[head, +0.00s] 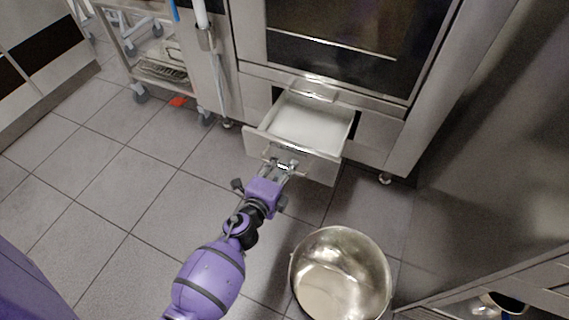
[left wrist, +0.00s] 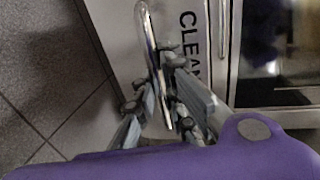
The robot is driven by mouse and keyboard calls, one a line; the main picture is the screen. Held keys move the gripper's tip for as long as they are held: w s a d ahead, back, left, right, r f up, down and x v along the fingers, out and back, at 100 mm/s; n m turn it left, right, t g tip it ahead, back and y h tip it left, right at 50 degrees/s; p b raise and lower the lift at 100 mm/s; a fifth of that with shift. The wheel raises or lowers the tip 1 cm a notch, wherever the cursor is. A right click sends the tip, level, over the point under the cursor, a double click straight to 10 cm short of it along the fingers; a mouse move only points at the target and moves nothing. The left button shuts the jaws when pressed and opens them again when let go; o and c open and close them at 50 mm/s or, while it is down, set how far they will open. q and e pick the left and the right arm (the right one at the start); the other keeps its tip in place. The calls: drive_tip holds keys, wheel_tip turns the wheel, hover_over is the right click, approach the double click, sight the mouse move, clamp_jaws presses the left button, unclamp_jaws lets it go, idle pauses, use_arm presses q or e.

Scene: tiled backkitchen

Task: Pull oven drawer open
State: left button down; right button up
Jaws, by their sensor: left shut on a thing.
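The oven drawer (head: 312,128) stands open below the oven (head: 355,45) in the head view, pulled out from the front with its white inside showing. My left gripper (head: 284,164) is at the drawer's front panel, shut on its metal handle. In the left wrist view the handle (left wrist: 150,50) runs between the fingers of my left gripper (left wrist: 160,98). The drawer front (left wrist: 120,35) there carries dark lettering that reads "CLEAN", partly hidden by a finger. My right gripper is in neither view.
A large metal pot (head: 341,275) stands on the floor to the right of my left arm. A wheeled rack (head: 150,50) is at the back left. A steel cabinet (head: 490,140) borders the right. The tiled floor (head: 120,200) at left is clear.

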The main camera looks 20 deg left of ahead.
use_arm(q)
drive_tip(key=shift+f+v, duration=0.25)
drive_tip(key=shift+v, duration=0.9)
drive_tip(key=c, duration=1.8)
unclamp_jaws()
drive_tip(key=shift+s, duration=0.1)
drive_tip(key=shift+s, duration=0.1)
drive_tip(key=v, duration=0.7)
